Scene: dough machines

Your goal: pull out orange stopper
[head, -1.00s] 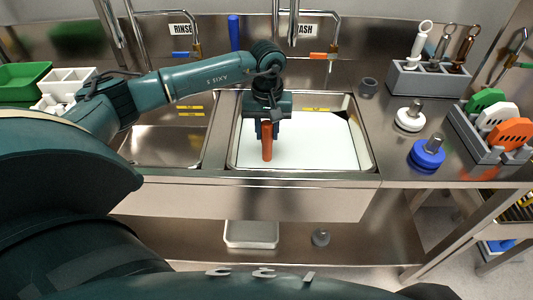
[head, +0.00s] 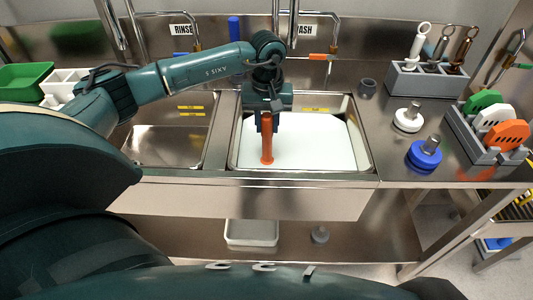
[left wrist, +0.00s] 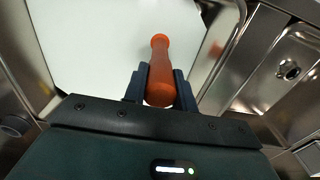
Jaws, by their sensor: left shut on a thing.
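The orange stopper (head: 267,148) stands upright in the right-hand sink basin (head: 372,150), against a flat white surface (head: 320,145) that fills most of the basin. My left gripper (head: 267,124) comes down over it from above, shut on its upper part. In the left wrist view the stopper (left wrist: 161,58) sits between the two dark fingers (left wrist: 162,82), with its rounded end beyond them. I cannot tell whether its lower end touches the white surface. My right gripper is not in view.
The left basin (head: 165,145) looks empty. Faucets stand behind both basins.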

